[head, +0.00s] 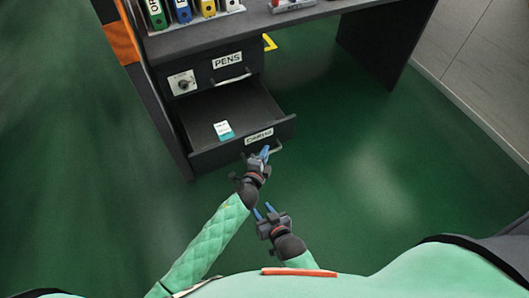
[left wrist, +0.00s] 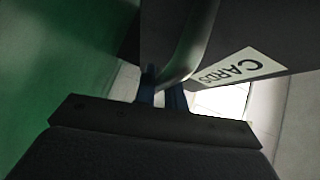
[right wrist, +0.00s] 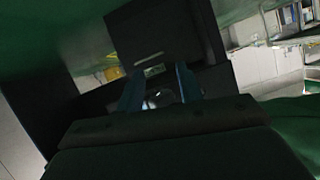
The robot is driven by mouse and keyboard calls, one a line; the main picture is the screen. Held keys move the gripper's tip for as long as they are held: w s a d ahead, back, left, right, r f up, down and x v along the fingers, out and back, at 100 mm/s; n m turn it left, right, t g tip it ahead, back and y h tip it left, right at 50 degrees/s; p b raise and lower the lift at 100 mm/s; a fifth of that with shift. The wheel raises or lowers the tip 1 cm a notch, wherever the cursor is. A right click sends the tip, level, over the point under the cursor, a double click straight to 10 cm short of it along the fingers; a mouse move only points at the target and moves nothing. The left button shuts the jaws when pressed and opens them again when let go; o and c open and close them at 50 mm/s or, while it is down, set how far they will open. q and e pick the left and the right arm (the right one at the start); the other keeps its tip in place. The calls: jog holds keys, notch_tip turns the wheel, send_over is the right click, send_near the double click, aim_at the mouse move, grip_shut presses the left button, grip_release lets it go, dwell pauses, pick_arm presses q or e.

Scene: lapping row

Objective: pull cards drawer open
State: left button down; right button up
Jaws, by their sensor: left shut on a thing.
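The cards drawer (head: 245,146) is the lower drawer of the dark desk unit and stands pulled well out. Its front carries a CARDS label (head: 259,136), which also shows in the left wrist view (left wrist: 240,66). A white and teal card (head: 224,130) lies inside on the drawer floor. My left gripper (head: 264,153) is at the drawer front, shut on the metal handle (left wrist: 190,50), just below the label. My right gripper (head: 264,212) is apart from the drawer, below and nearer to me, with its blue fingers spread and nothing seen between them.
The pens drawer (head: 227,70) above is shut, with a lock plate (head: 183,83) beside it. Upright binders (head: 180,12) stand on the desk top (head: 240,22). Green floor (head: 400,190) is clear to the right. A pale wall (head: 480,60) stands at the far right.

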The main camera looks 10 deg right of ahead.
pick_arm(q)
jog(key=c, duration=1.5)
grip_release()
